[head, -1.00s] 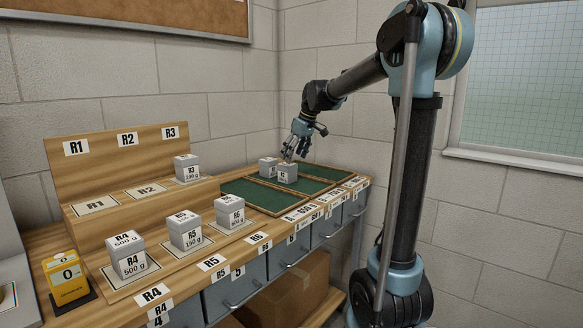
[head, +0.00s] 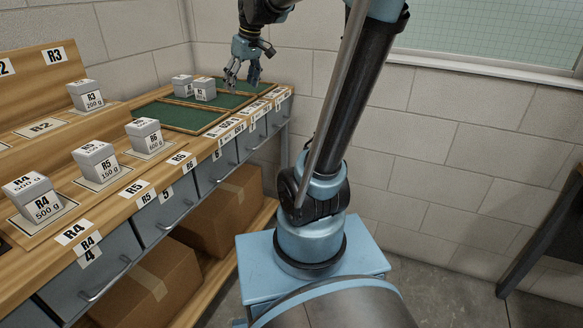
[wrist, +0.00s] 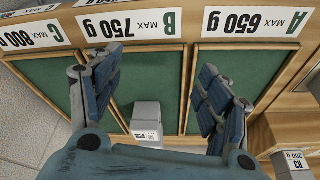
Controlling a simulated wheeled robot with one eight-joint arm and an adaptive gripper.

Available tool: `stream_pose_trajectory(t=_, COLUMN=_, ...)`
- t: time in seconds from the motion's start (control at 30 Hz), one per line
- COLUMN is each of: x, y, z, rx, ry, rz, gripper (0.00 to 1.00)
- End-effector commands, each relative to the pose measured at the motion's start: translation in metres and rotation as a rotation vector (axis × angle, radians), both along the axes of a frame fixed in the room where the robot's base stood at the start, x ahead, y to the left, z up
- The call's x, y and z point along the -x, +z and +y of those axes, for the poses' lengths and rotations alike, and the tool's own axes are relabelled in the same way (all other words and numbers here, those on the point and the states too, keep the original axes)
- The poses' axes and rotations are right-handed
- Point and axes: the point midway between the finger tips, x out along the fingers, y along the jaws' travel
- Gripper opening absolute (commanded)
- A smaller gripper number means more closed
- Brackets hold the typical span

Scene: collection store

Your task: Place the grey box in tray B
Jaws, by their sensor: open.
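The nearer one appears to be in tray B; the rear one's tray is hard to tell. In the wrist view a grey box (wrist: 147,112) stands on the green floor of tray B (wrist: 150,72), below the upside-down B 750 g label. My gripper (head: 243,80) is open and empty above the trays, right of the boxes. Its spread fingers (wrist: 157,72) also show in the wrist view, apart from the box.
Tray A (wrist: 228,62) and tray C (wrist: 48,78) flank tray B. Labelled grey boxes R3 (head: 87,96), R4 (head: 36,197), R5 (head: 96,162) and R6 (head: 146,136) stand on the wooden rack to the left. A wall is behind the bench.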

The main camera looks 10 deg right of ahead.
Motion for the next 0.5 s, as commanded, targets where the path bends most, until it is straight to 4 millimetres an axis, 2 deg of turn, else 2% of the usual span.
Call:
stream_pose_trajectory(t=0.03, x=0.019, y=-0.010, z=-0.010, rx=0.004, ry=-0.036, rz=0.008, gripper=0.70)
stream_pose_trajectory(t=0.1, x=0.042, y=-0.024, z=-0.023, rx=0.010, ry=-0.087, rz=0.020, gripper=0.70)
stream_pose_trajectory(t=0.27, x=0.094, y=-0.059, z=-0.049, rx=0.024, ry=-0.204, rz=0.042, gripper=0.70)
stream_pose_trajectory(t=0.5, x=0.168, y=-0.122, z=-0.082, rx=0.046, ry=-0.381, rz=0.074, gripper=0.70)
